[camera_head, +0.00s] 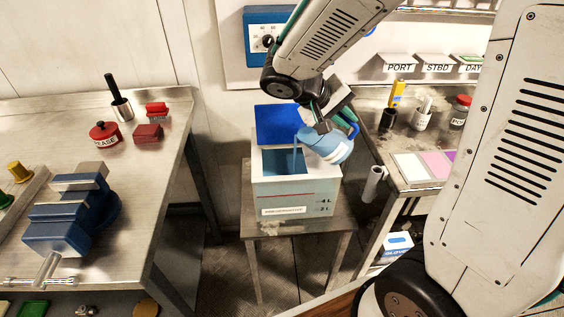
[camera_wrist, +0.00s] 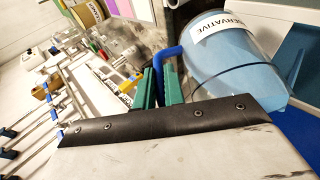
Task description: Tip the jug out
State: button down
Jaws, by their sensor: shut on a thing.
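The jug (camera_head: 330,146) is pale blue and see-through with a blue handle. It is tilted with its mouth to the left, over the right side of an open white tank (camera_head: 325,190). A thin blue stream (camera_head: 296,155) seems to run from its mouth into the tank. My gripper (camera_head: 323,122) is shut on the handle. In the wrist view the green fingers of my gripper (camera_wrist: 160,85) close around the blue handle (camera_wrist: 166,58), and the jug (camera_wrist: 235,65) shows a label ending in "ERVATIVE". The liquid left inside cannot be told.
The tank's blue lid (camera_head: 277,125) stands open behind. The tank sits on a small metal stand (camera_head: 262,228). A left bench (camera_head: 165,165) holds a blue vise (camera_head: 65,215) and red items. The right counter (camera_head: 385,185) is close to the jug, with bottles and coloured cards.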

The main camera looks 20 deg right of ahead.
jog(key=shift+w+a+r+n+g+h+p, duration=0.15)
jog(key=shift+w+a+g+h+p, duration=0.15)
jog(key=shift+h, duration=0.25)
jog(key=shift+w+a+f+n+g+h+p, duration=0.15)
jog(key=shift+a+h+p, duration=0.2)
jog(key=shift+h, duration=0.2)
jog(key=shift+w+a+g+h, duration=0.25)
jog(key=shift+w+a+h, duration=0.15)
jog(key=shift+a+h, duration=0.35)
